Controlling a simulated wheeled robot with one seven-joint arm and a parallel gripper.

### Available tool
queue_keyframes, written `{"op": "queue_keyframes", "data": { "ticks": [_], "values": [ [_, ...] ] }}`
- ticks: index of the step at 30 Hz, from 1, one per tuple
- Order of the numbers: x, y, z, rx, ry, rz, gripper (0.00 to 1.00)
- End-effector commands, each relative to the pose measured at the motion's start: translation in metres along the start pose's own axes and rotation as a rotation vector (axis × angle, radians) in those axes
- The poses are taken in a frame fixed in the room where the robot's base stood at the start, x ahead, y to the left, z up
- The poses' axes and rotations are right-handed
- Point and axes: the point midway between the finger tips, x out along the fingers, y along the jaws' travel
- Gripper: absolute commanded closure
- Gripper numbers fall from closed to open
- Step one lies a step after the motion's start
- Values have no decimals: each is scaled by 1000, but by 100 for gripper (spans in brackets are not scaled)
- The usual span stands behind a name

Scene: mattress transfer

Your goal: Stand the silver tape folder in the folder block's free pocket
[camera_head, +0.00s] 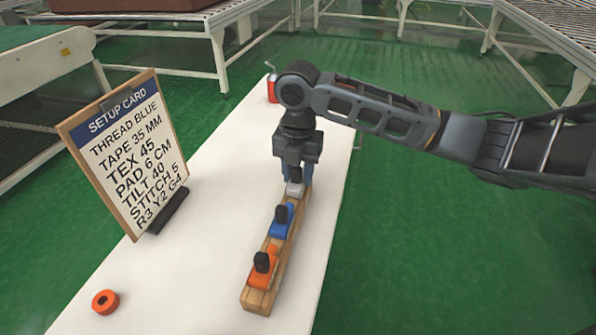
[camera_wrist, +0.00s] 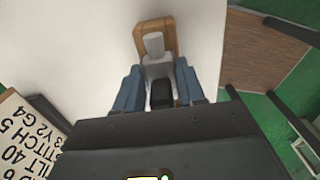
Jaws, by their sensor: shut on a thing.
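The wooden folder block (camera_head: 258,300) lies lengthwise on the white table. An orange folder (camera_head: 262,280) stands at its near end and a blue folder (camera_head: 280,222) stands near its middle, each with a black knob. My gripper (camera_head: 296,180) points down at the block's far end, its blue fingers shut on the silver tape folder (camera_head: 294,189). In the wrist view, the silver folder (camera_wrist: 155,66) sits between the fingers, its black knob towards me, over the block's end (camera_wrist: 145,28). I cannot tell whether it is fully seated; the pocket is hidden.
A setup card (camera_head: 125,150) on a dark stand is at the table's left. An orange ring (camera_head: 105,302) lies at the near left, and a red object (camera_head: 272,88) stands at the far end.

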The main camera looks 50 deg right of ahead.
Motion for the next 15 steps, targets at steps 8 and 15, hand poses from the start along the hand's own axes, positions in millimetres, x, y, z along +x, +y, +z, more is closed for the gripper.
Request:
{"op": "queue_keyframes", "data": {
  "ticks": [8,15],
  "values": [
    [7,0,0,0,0,0,100],
    [8,0,0,0,0,0,48]
  ]
}}
